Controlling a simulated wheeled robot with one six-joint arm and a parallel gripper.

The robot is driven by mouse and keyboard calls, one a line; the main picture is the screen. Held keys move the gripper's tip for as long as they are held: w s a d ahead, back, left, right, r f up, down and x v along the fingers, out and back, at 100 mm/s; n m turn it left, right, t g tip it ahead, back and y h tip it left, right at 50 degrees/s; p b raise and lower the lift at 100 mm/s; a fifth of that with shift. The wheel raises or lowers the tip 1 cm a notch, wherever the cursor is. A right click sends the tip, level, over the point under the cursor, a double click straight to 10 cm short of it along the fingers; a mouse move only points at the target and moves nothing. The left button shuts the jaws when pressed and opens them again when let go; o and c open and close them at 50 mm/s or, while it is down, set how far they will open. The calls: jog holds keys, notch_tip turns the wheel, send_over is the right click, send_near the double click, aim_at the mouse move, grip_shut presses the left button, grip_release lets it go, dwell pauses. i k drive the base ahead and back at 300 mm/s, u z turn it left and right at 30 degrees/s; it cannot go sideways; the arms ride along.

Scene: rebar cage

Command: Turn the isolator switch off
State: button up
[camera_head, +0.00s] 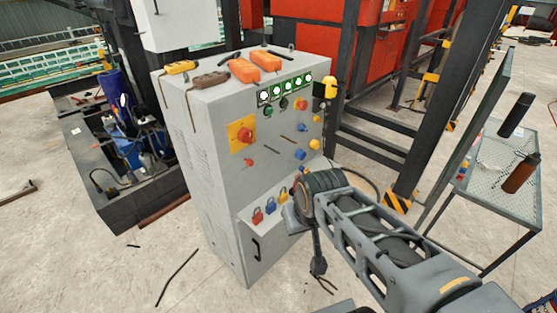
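The isolator switch (243,136) is a red rotary knob on a yellow plate, high on the left of the grey control cabinet's (222,190) front. Its handle position is too small to read. My arm reaches in from the lower right, with its wrist in front of the cabinet's lower right. A dark end part that seems to be my gripper (318,267) hangs down below the wrist, apart from the switch, lower and to the right of it. Its fingers are too small and dark to tell open from shut. Nothing covers the switch.
Lamps, buttons and knobs fill the panel right of the switch. Red, blue and yellow padlocks (270,206) sit on a ledge below. Orange and other handsets (253,67) lie on top. A mesh table (500,180) stands right, a dark pump base (135,195) left. Rods lie on the floor.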

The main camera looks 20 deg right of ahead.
aim_at(245, 135)
jog(key=k, duration=1.3)
jog(key=u, duration=0.55)
jog(key=i, duration=1.4)
jog(key=z, duration=0.35)
